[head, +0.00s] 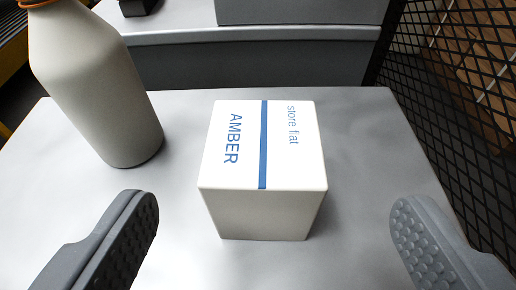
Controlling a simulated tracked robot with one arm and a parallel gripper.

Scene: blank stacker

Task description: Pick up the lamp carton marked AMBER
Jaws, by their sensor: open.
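The lamp carton (232,175) is a white box with a blue stripe across its top. Its top reads "AMBER" on one side of the stripe and "store flat" on the other. It stands on a grey metal surface in the middle of the head view. My gripper (275,225) is open and empty. One finger shows at the lower left and the other at the lower right, with the carton a little ahead of and between them. Neither finger appears to touch the carton.
A pale bottle (95,85) with an orange ring at its top stands left of the carton. A black mesh panel (450,110) runs along the right edge. A grey ledge (250,60) lies behind. The grey surface (365,150) is bare right of the carton.

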